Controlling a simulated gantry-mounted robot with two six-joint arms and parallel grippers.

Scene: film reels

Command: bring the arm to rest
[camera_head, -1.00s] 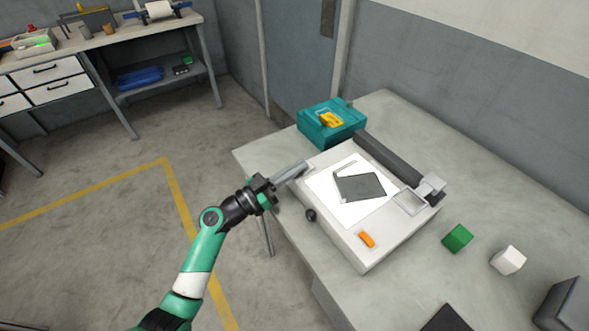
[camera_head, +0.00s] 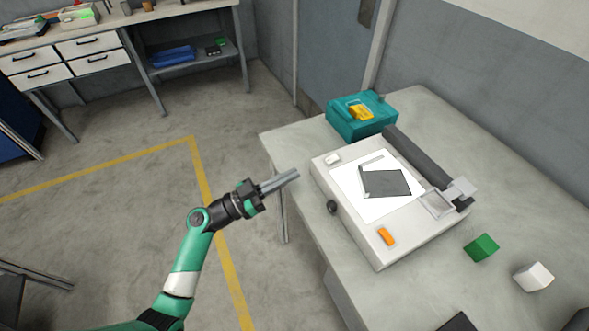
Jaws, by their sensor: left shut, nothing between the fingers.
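My left arm comes in from the lower left, green, white and black. Its gripper (camera_head: 281,181) is shut and empty, with two grey fingers close together. The fingers point right, toward the near left side of the white device (camera_head: 398,238) on the table, and look apart from it. The device bears a white sheet with a dark grey square (camera_head: 386,183), an orange switch (camera_head: 387,236) and a dark knob (camera_head: 332,207) on its side. My right gripper is not in view.
The grey table (camera_head: 425,108) fills the right side. A teal box (camera_head: 349,125) with a yellow thing on top stands behind the device. A green cube (camera_head: 482,247) and a white cube (camera_head: 534,277) lie at right. Open floor lies left, with a workbench (camera_head: 95,50) behind.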

